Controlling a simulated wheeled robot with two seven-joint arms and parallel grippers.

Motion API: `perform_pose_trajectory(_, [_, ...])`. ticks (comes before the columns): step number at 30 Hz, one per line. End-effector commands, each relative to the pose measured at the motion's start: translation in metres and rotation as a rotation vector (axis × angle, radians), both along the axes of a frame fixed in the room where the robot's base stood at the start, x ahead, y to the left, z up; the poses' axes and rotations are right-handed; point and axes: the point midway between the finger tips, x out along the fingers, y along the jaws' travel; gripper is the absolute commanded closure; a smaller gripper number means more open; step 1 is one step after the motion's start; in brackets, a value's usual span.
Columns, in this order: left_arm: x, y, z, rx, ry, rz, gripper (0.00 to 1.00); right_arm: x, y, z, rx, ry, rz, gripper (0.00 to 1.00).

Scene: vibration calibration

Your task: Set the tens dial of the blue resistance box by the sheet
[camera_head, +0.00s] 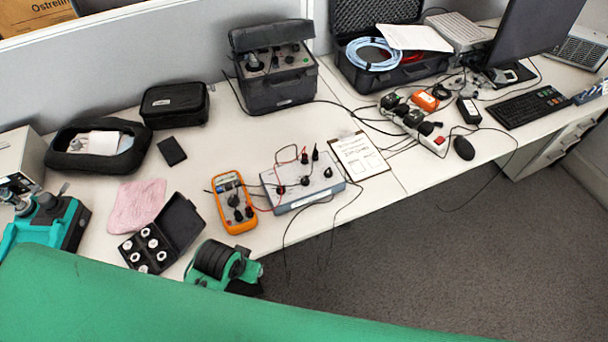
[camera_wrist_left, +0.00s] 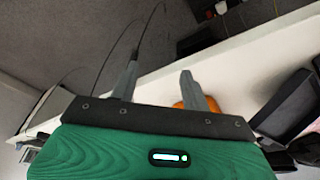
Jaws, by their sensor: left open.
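The resistance box (camera_head: 303,187), grey-blue with a pale top, stands near the front edge of the desk. Black knobs and upright red and black plugs are on its top; dial settings are too small to read. The sheet (camera_head: 357,154), white on a clipboard, lies just right of and behind the box. My left gripper (camera_wrist_left: 160,70) is open, with nothing between its fingers in the left wrist view. It is near the desk's front edge, with part of the orange multimeter (camera_wrist_left: 194,104) behind one finger. I cannot make out its fingers in the head view. My right gripper is not seen.
The orange multimeter (camera_head: 234,203) stands just left of the box, with leads between them. Loose black cables hang over the front edge. An open black case (camera_head: 181,223), a pink cloth (camera_head: 136,206) and a power strip (camera_head: 412,124) are also on the desk.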

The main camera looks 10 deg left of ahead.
Motion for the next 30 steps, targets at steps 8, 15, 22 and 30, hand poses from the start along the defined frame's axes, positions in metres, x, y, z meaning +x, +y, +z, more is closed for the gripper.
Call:
perform_pose_trajectory(8, [0.050, -0.048, 0.062, -0.096, 0.008, -0.058, 0.53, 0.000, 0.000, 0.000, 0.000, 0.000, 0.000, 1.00])
perform_pose_trajectory(15, [0.103, -0.088, 0.080, -0.130, 0.059, -0.116, 0.53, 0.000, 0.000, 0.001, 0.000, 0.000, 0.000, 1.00])
perform_pose_trajectory(22, [0.159, -0.112, 0.094, -0.107, 0.127, -0.146, 0.53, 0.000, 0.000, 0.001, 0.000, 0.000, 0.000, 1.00])
perform_pose_trajectory(30, [0.226, -0.116, 0.121, -0.023, 0.202, -0.115, 0.53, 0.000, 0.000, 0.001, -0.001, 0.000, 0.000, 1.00])
